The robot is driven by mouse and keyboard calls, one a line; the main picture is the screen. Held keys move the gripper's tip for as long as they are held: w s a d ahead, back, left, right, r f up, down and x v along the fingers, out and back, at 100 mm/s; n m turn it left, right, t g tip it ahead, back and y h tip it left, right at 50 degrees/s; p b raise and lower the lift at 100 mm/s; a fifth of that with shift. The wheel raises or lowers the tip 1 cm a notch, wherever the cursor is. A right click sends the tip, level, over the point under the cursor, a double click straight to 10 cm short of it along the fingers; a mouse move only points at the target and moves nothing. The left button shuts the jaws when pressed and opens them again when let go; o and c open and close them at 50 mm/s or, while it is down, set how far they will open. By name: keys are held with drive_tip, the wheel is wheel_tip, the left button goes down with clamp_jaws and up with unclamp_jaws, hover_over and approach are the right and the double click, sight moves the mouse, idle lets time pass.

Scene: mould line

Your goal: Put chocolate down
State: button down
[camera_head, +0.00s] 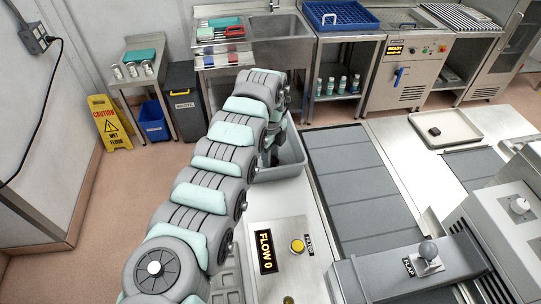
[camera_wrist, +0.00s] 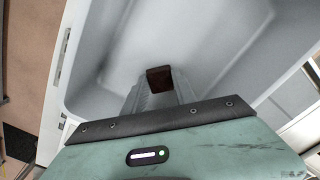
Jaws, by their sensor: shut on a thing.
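A small dark brown chocolate (camera_wrist: 160,76) shows in the wrist view at the tips of my gripper (camera_wrist: 158,87). The gripper is shut on it. Both are over the inside of a pale grey bin (camera_wrist: 218,35), and I cannot tell how far the chocolate is above the bin floor. In the head view the grey bin (camera_head: 291,165) stands left of the belt, partly behind my arm. Another dark brown chocolate (camera_head: 435,131) lies on a pale tray (camera_head: 464,137) at the right.
A dark grey segmented belt (camera_head: 350,180) runs right of the bin. A panel reading FLOW 0 with a yellow button (camera_head: 298,246) is in front. A grey housing labelled FLAP (camera_head: 395,275) is at the front right. A sink (camera_head: 262,50) and a blue crate (camera_head: 340,16) are at the back.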

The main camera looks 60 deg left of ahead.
drive_tip(key=shift+f, duration=0.15)
drive_tip(key=c, duration=1)
unclamp_jaws()
wheel_tip(320, 180, up, 12)
drive_tip(key=b, duration=0.2)
